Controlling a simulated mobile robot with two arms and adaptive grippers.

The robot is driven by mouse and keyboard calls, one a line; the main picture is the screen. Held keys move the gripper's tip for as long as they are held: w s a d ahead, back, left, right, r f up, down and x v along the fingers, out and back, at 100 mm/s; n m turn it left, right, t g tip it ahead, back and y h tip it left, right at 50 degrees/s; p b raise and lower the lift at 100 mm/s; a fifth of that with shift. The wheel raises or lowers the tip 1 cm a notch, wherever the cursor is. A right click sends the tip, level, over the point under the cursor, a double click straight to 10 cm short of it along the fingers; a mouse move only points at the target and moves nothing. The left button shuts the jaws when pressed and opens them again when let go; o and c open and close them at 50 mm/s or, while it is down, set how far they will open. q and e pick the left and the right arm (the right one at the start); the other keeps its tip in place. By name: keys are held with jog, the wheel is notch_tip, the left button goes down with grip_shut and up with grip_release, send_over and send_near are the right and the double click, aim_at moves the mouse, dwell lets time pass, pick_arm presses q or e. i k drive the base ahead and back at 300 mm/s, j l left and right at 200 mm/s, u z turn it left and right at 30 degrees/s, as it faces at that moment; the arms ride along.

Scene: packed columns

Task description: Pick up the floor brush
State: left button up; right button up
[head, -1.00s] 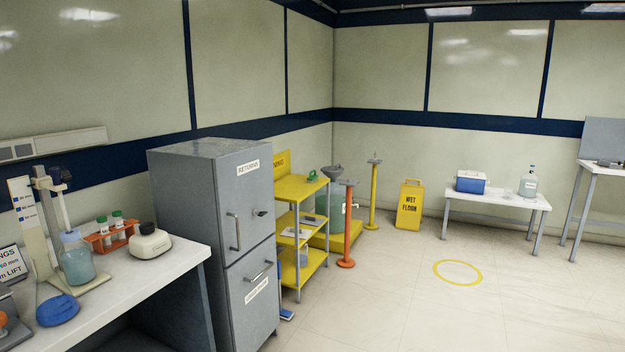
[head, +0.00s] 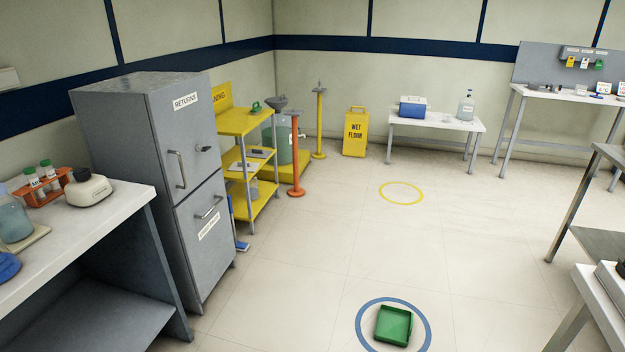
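A blue item (head: 241,246), which looks like the head of a floor brush, rests on the floor between the grey cabinet and the yellow shelf unit. A thin blue upright part, possibly its handle, shows just above it against the shelf. Most of it is hidden behind the cabinet, so I cannot be sure what it is. Neither of my grippers is in view.
The grey cabinet (head: 165,175) marked RETURNS stands left of the yellow shelf unit (head: 243,123). An orange post (head: 296,150) stands beside the shelf. A green tray (head: 384,333) lies inside a blue floor ring (head: 428,325). The middle floor is clear.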

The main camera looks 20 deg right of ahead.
aim_at(256, 111)
jog(key=i+l+z, duration=0.1)
jog(key=i+z, duration=0.4)
jog(key=i, duration=0.6)
jog(key=i+j+z, duration=0.15)
jog(key=i, duration=1)
jog(key=i+j+z, duration=0.1)
jog(key=i, duration=0.45)
jog(key=i+z, duration=0.3)
jog(key=i, duration=1.8)
jog(key=i+j+u, duration=0.1)
jog(key=i+u, duration=0.45)
jog(key=u, duration=0.25)
jog(key=i+l+u, duration=0.1)
jog(key=i+u, duration=0.3)
jog(key=i+l+u, duration=0.15)
jog(key=u, duration=0.2)
